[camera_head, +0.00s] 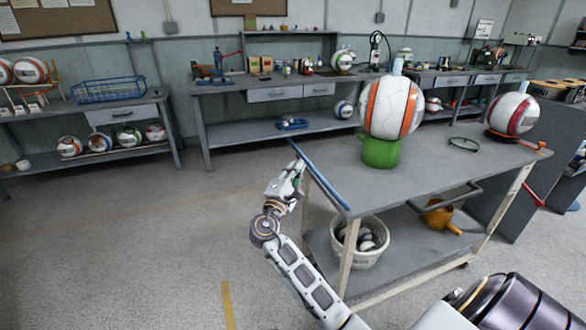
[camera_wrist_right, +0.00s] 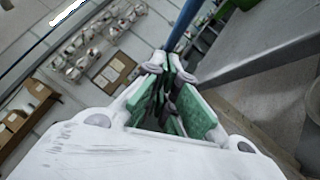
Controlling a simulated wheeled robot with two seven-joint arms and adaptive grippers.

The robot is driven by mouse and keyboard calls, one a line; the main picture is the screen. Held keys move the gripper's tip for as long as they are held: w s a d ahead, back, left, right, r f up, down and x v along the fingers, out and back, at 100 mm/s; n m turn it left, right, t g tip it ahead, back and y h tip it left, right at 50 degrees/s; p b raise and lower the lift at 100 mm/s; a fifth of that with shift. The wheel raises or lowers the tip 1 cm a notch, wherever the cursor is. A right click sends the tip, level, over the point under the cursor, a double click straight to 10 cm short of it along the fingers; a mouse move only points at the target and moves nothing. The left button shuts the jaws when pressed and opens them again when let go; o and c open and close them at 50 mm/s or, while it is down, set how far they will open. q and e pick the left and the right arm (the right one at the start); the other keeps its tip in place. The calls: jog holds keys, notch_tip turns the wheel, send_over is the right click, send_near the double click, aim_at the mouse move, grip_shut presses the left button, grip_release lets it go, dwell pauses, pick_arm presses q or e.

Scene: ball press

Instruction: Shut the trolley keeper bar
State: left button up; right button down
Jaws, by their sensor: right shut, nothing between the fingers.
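The trolley (camera_head: 445,160) has a grey top and pale legs, and stands right of centre in the head view. A blue bar (camera_head: 318,174), which looks like the keeper bar, runs along its left edge. It also shows in the right wrist view (camera_wrist_right: 184,24), just beyond the fingertips. My right gripper (camera_head: 297,164) is at the left side of the bar, towards its far end. Its green-padded fingers (camera_wrist_right: 172,62) are shut with nothing between them. I cannot tell whether they touch the bar. The bar's latch or hinge is not clear. My left gripper is not in view.
An orange-and-white ball (camera_head: 391,108) sits on a green stand (camera_head: 380,152) on the trolley. A red-and-white ball (camera_head: 512,114) and a green ring (camera_head: 464,144) are farther right. A white bucket (camera_head: 361,255) and a yellow can (camera_head: 440,216) are below. Floor on the left is clear.

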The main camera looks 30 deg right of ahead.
aim_at(307, 160)
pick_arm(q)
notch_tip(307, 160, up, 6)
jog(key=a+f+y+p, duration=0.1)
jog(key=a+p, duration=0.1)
pick_arm(e)
jog(key=shift+s+d+r+m+g+y+p, duration=0.25)
jog(key=shift+d+r+m+g+y+p, duration=0.5)
jog(key=shift+d+r+m+p, duration=0.6)
jog(key=shift+s+d+r+m+g+y+p, duration=0.2)
jog(key=shift+d+r+m+g+y+p, duration=0.4)
jog(key=shift+m+p, duration=0.8)
jog(key=shift+d+r+n+y+p, duration=0.25)
jog(key=shift+n+p, duration=0.1)
jog(key=shift+p, duration=0.5)
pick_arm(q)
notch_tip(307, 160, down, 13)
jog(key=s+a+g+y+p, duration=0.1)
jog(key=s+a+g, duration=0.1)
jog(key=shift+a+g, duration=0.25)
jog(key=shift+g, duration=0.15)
pick_arm(e)
jog(key=shift+s+d, duration=0.15)
jog(key=shift+d, duration=0.15)
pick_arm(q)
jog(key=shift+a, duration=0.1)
